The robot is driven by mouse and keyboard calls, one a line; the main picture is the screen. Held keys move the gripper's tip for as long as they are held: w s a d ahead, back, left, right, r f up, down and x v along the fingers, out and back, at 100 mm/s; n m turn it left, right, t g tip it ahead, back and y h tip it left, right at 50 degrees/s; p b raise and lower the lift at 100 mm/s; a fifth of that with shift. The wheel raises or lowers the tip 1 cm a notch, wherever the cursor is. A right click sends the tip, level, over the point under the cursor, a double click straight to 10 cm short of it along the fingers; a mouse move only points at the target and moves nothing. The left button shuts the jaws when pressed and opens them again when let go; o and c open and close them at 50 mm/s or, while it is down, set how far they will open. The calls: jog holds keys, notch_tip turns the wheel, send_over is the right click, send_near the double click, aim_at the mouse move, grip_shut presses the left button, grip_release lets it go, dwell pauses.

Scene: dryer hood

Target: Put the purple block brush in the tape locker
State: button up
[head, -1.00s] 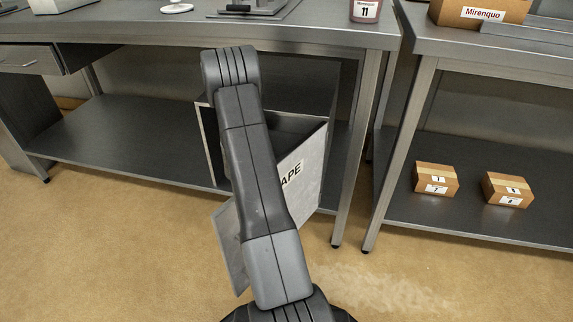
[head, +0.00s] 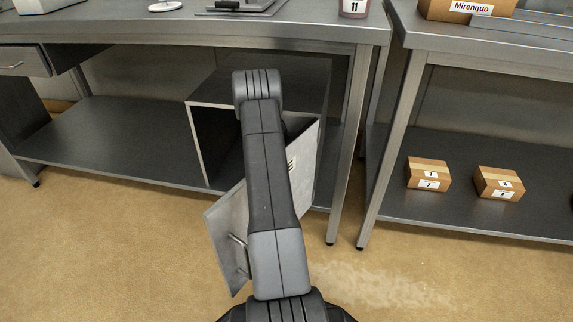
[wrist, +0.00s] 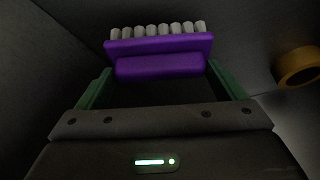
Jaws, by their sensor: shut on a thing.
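In the wrist view, the purple block brush (wrist: 160,66) sits between the green fingers of my gripper (wrist: 160,85), which is shut on it. Its pale bristle tufts point up in the picture. The dark inside of a box surrounds the brush. In the head view, the tape locker (head: 258,97) stands on the lower shelf under the left bench. Its grey door (head: 226,232) hangs open toward me, with a handle on it. My arm crosses in front of the locker and hides part of its opening. The gripper and brush are hidden in the head view.
A roll of yellow-brown tape (wrist: 298,66) lies at the right in the wrist view. Dark walls are close at the left. In the head view, two cartons (head: 428,174) (head: 499,183) sit on the right lower shelf. A bench leg (head: 350,150) stands right of the locker.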

jog(key=shift+f, duration=1.05)
jog(key=shift+f, duration=0.15)
jog(key=o, duration=0.7)
jog(key=shift+o, duration=0.2)
jog(key=p+v, duration=0.2)
jog(key=v, duration=0.4)
jog(key=s+a, duration=0.6)
jog(key=s, duration=0.3)
jog(key=shift+s+a+f, duration=0.3)
jog(key=shift+s+f, duration=0.05)
jog(key=shift+s, duration=0.05)
